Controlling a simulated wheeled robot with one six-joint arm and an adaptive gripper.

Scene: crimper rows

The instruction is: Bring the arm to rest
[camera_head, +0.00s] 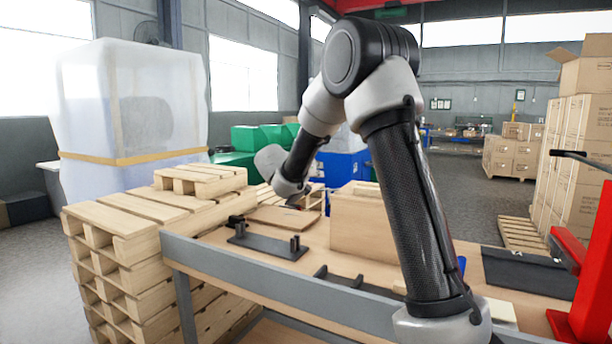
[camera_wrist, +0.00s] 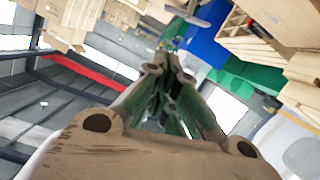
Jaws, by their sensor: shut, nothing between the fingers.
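My arm rises from the bench's right side, bends at the top of the head view, and reaches down to the wrist over the back of the bench (camera_head: 270,288). My gripper (camera_wrist: 168,60) shows in the wrist view with its fingers drawn together and nothing between them. In the head view the gripper is mostly hidden behind the wrist, so its height above the bench cannot be told.
A black stand with pegs (camera_head: 268,243) and a wooden box (camera_head: 355,225) are on the bench near the wrist. A black mat (camera_head: 528,272) lies to the right, beside a red frame (camera_head: 590,280). Stacked pallets (camera_head: 130,255) stand at left. A grey floor aisle lies behind.

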